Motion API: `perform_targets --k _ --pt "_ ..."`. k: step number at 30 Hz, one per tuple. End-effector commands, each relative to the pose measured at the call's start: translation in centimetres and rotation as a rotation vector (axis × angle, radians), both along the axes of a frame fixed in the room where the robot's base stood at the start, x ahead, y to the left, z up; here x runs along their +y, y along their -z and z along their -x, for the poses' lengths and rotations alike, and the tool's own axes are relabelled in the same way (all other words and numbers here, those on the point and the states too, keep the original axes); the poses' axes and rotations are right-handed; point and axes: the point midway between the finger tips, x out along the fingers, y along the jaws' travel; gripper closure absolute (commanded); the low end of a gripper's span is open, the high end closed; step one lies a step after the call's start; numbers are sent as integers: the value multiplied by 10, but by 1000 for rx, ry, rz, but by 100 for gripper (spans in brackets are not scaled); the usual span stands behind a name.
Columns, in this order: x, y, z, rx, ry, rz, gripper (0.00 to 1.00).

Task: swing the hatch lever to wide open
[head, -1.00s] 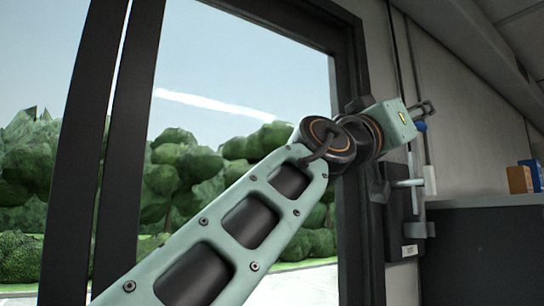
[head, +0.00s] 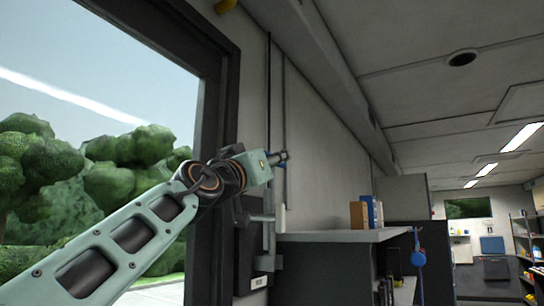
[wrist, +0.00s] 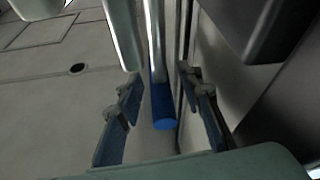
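The hatch lever is a grey rod with a blue grip (wrist: 163,106), seen in the wrist view running down from the top. Its lower part (head: 262,218) shows in the head view on a dark wall-mounted box (head: 245,262) beside the door frame. My gripper (head: 283,159) is near the lever's upper end, where a little blue shows. In the wrist view my gripper (wrist: 165,115) is open, with the blue grip between its fingers and gaps visible on both sides.
A large window with a dark frame (head: 222,150) is on the left. A grey cabinet (head: 330,270) stands right of the lever, with small boxes (head: 366,212) on top. A blue object (head: 418,258) hangs at its end. The aisle at far right has shelves.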

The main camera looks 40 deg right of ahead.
Motion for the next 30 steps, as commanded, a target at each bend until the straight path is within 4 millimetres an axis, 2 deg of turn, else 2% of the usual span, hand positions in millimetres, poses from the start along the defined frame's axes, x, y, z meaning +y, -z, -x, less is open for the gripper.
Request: perform_targets --k 10,19,30 --pt "-2 -1 -1 0 -1 0 67" --pt "-2 -1 -1 0 0 0 100" --pt "-3 0 0 -3 0 -2 100"
